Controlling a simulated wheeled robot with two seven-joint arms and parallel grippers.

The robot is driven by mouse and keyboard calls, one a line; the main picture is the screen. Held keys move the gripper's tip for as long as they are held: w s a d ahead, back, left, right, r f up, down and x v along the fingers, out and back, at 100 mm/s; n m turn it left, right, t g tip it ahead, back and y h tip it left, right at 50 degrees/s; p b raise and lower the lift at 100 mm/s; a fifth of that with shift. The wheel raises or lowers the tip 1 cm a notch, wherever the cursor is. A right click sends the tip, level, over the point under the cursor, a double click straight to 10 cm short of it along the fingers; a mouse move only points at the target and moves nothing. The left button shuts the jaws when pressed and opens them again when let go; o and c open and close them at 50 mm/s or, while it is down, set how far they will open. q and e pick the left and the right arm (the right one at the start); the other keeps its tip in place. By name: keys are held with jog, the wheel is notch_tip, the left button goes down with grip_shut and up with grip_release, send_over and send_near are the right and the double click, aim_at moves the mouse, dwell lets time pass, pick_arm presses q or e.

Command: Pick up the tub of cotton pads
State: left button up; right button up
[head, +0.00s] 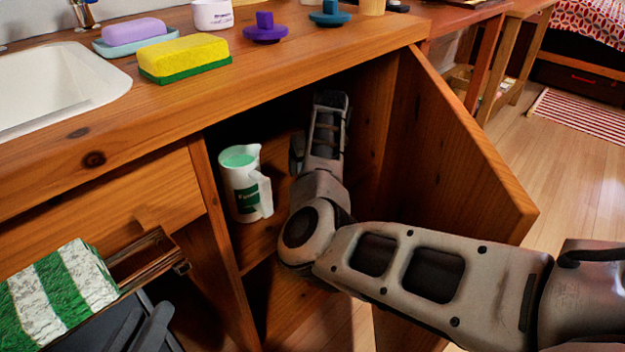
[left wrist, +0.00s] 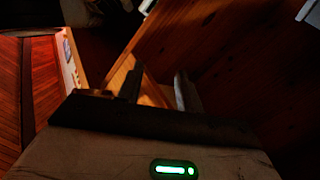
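I cannot clearly make out the tub of cotton pads in either view. A small white labelled tub (head: 212,15) stands on the countertop, but its label is too small to read. In the left wrist view the two fingers (left wrist: 158,88) are apart, with no held object visible. The cabinet's back is dark, partly hidden by my gripper.
The open cabinet door (head: 465,135) stands on the right, close to my arm. The countertop (head: 300,48) above holds a yellow sponge (head: 185,57), purple soap (head: 133,29) and a sink (head: 50,85).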

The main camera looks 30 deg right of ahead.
jog(key=shift+b+x, duration=0.35)
jog(key=shift+x, duration=0.85)
pick_arm(q)
jog(key=shift+w+r+t+h, duration=0.3)
jog(key=shift+w+r+t, duration=0.05)
jog(key=shift+r+t, duration=0.2)
pick_arm(e)
jog(key=c, duration=1.2)
jog(key=shift+o, duration=0.2)
jog(key=shift+r, duration=0.1)
